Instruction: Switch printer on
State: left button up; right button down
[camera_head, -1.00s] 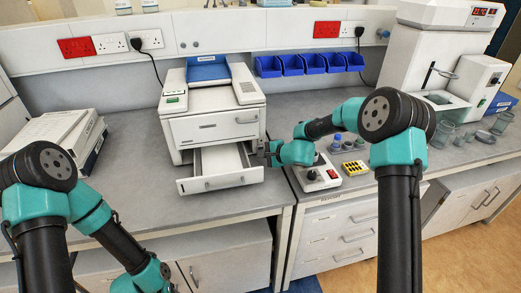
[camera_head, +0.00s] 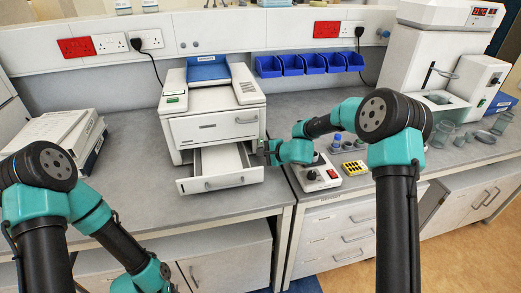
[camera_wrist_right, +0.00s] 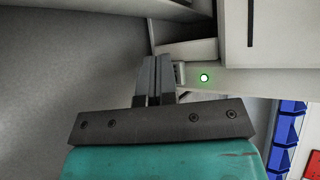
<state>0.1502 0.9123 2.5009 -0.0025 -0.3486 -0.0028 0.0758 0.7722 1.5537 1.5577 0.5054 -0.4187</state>
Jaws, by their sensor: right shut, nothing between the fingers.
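The white printer (camera_head: 213,128) stands on the bench with its lower tray (camera_head: 222,181) pulled out at the front. Its small top panel (camera_head: 173,99) shows green. My right gripper (camera_head: 268,150) is at the printer's right side, and its jaws are shut and empty. In the right wrist view the shut fingertips (camera_wrist_right: 157,60) are beside a small grey switch (camera_wrist_right: 180,73) on the printer's side; I cannot tell whether they touch it. A round green light (camera_wrist_right: 204,77) glows next to the switch. My left gripper is out of view below the lower picture edge.
A control box with a black knob (camera_head: 320,175) and a yellow rack (camera_head: 354,168) stand right of the right gripper. Blue bins (camera_head: 310,64) hang behind. A pale flat device (camera_head: 52,135) lies at the left. The bench between it and the printer is clear.

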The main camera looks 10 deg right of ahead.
jog(key=shift+s, duration=0.4)
jog(key=shift+s+d, duration=0.15)
jog(key=shift+s, duration=2.9)
